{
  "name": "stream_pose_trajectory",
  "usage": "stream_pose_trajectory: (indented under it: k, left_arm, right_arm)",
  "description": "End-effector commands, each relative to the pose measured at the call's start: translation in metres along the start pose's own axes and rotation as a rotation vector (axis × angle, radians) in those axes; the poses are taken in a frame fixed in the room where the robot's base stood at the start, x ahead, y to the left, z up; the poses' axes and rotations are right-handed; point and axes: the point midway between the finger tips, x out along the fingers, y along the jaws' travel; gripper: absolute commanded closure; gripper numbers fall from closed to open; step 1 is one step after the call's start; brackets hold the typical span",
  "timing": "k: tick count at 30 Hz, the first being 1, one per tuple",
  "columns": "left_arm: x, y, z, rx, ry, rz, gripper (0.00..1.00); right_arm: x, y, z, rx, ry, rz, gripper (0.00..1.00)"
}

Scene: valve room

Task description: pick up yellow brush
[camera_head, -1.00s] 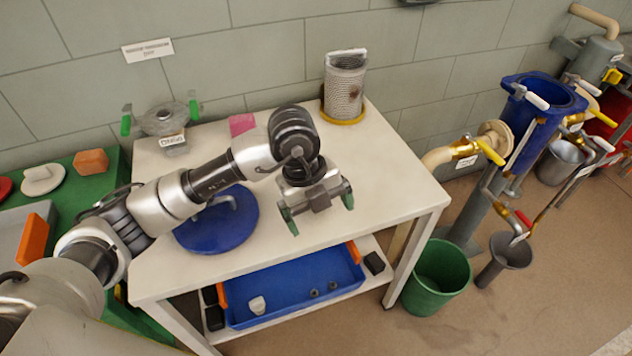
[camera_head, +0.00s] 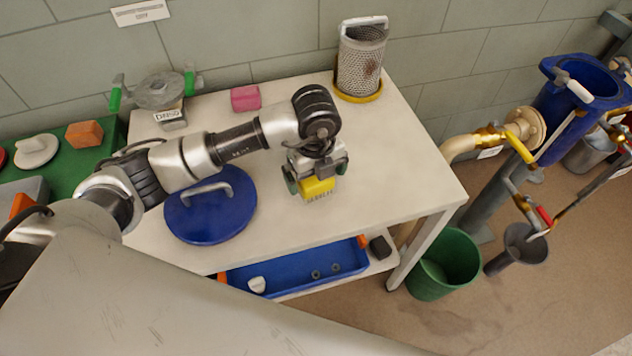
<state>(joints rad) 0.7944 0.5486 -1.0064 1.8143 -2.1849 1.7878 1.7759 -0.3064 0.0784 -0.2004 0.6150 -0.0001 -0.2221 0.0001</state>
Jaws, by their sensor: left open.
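The yellow brush (camera_head: 318,187) shows as a small yellow block with a pale bristle edge, on the white table right of the blue round lid. My left gripper (camera_head: 317,172) is over it, pointing down, with its green-padded fingers open on either side of the brush. The gripper body hides the brush's upper part. I cannot tell if the fingers touch it. My right gripper is not in view.
The blue lid (camera_head: 209,206) with a metal handle lies left of the gripper. A pink block (camera_head: 245,97), a valve part (camera_head: 160,92) and a perforated metal cylinder (camera_head: 360,62) stand along the back. The table's right part is clear. A blue tray (camera_head: 345,254) is on the lower shelf.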

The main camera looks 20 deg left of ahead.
Motion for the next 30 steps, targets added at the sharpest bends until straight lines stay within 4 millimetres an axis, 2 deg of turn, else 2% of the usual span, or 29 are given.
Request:
stream_pose_trajectory:
  k: [3,6,14,24,30]
  left_arm:
    - [0.019,0.000,-0.001,-0.001,0.002,0.003,0.00]
    - [0.029,0.000,0.000,0.000,0.000,0.001,0.00]
    - [0.032,0.000,0.000,0.000,0.000,0.000,0.00]
    - [0.031,-0.001,0.000,0.000,0.000,-0.001,0.48]
    - [0.031,-0.001,0.000,0.000,0.000,-0.001,0.48]
  right_arm:
    - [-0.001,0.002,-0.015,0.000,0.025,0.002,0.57]
    - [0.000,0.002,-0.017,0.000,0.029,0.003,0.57]
    - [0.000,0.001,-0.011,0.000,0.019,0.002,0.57]
    - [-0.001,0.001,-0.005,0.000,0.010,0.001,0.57]
    - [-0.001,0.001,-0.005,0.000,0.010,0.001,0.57]
